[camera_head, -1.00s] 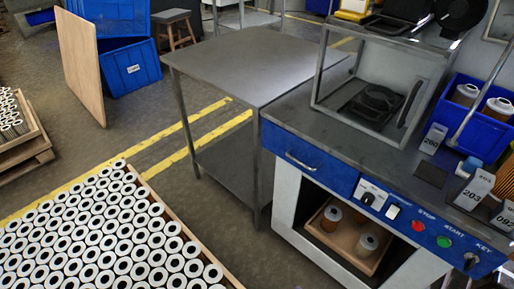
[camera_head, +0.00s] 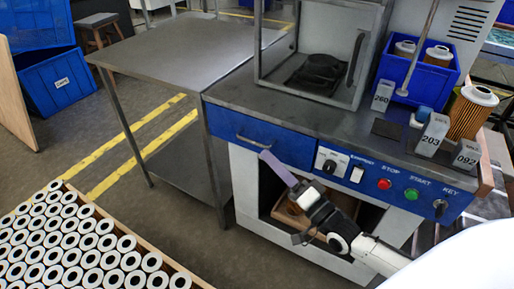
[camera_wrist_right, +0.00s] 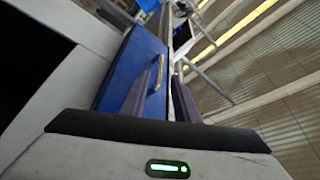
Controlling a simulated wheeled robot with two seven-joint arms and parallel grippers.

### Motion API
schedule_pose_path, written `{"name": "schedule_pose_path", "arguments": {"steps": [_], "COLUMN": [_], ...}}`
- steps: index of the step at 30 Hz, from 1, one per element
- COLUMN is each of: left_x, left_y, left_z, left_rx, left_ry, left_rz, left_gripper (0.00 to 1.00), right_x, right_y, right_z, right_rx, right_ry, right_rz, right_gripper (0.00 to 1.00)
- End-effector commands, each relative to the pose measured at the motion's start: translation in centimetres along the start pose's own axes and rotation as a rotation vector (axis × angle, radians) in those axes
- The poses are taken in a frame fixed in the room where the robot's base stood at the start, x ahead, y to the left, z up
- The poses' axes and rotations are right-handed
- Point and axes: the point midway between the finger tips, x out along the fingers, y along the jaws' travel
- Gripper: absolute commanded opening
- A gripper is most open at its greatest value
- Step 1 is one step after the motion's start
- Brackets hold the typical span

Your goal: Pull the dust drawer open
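The dust drawer (camera_head: 285,147) is the blue front at the left of the workstation, under the grey top. It looks shut, flush with the blue control panel beside it. Its metal bar handle (camera_head: 252,143) also shows in the right wrist view (camera_wrist_right: 159,70). My right gripper (camera_head: 265,154) is at the drawer front, its tips close to the right end of the handle. In the right wrist view its two purple fingers (camera_wrist_right: 163,78) stand apart, with the handle appearing between them. I cannot tell whether they touch it. My left gripper is not in view.
The control panel with the red stop button (camera_head: 384,184) and green start button (camera_head: 411,194) is right of the drawer. A grey side table (camera_head: 170,50) stands at left. A wooden tray (camera_head: 281,215) sits in the opening below. A crate of white filters (camera_head: 75,250) is front left.

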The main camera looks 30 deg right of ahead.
Motion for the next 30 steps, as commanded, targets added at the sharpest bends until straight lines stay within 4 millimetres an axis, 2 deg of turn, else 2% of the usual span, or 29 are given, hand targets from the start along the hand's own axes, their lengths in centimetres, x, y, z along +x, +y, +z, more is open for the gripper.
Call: {"name": "schedule_pose_path", "arguments": {"steps": [3,9,15,22,23,27,30], "left_x": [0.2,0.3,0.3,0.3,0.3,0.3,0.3], "left_y": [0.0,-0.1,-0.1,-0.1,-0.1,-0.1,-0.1], "left_z": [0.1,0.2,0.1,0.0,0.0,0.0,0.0], "left_rx": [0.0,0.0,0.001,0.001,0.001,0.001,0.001], "left_ry": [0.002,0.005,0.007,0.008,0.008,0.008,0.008], "left_rz": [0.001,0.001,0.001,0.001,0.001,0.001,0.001], "left_gripper": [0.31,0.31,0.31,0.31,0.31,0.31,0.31], "right_x": [2.5,5.3,6.5,6.5,6.5,6.5,6.5], "right_y": [0.0,0.1,0.0,0.0,0.0,0.0,0.0], "right_z": [0.0,0.1,0.1,0.1,0.1,0.1,0.1], "right_rx": [-0.001,-0.002,-0.003,-0.003,-0.003,-0.003,-0.003], "right_ry": [0.002,0.0,-0.001,-0.002,-0.002,-0.002,-0.002], "right_rz": [-0.002,0.0,0.001,0.002,0.002,0.002,0.002], "right_gripper": [0.28,0.28,0.28,0.28,0.25,0.01,0.0]}}
